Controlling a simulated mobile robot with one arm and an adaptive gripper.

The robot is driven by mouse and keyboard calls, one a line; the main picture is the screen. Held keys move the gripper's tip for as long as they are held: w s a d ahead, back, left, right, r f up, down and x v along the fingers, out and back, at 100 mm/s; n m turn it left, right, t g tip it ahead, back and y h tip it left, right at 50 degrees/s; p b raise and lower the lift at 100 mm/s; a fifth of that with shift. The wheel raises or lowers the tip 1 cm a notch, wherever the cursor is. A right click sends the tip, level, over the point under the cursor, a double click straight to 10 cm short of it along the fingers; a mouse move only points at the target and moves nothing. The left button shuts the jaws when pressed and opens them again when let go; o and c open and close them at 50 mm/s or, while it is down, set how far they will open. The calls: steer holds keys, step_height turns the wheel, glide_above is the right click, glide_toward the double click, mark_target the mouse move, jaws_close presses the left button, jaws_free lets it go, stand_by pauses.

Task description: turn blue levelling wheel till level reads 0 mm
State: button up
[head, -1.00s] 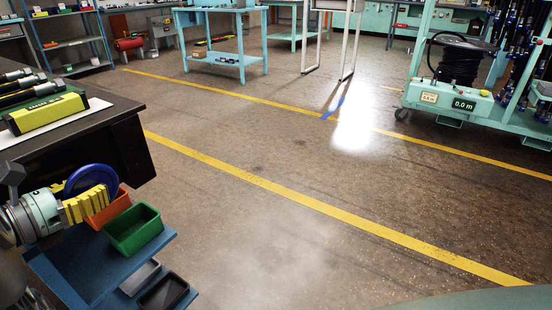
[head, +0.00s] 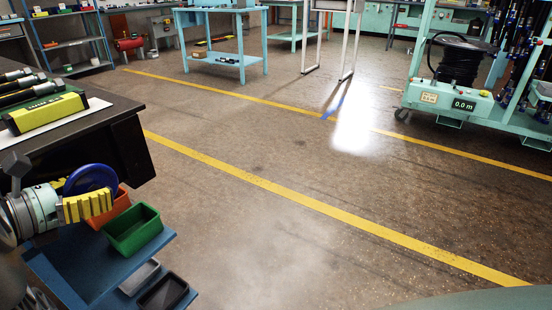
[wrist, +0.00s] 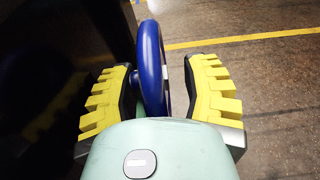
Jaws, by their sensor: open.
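The blue levelling wheel (head: 91,181) is at the left of the head view, below the edge of the dark bench. In the wrist view the wheel (wrist: 153,68) stands edge-on between my two yellow fingers. My gripper (wrist: 160,85) is open, with a gap showing on both sides of the rim. It also shows in the head view (head: 90,206), where its fingers hide the lower part of the wheel. The yellow-green level (head: 46,111) lies on the bench top; its display is too small to read.
The dark bench (head: 125,133) is just above the wheel. A green bin (head: 133,229) and an orange bin (head: 109,211) sit on a blue shelf (head: 92,262) close by my gripper. A trolley with a hose reel (head: 455,100) stands at the far right. The floor between is clear.

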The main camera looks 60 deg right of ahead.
steer(key=shift+a, duration=0.1)
steer(key=v, duration=1.2)
steer(key=shift+o, duration=0.4)
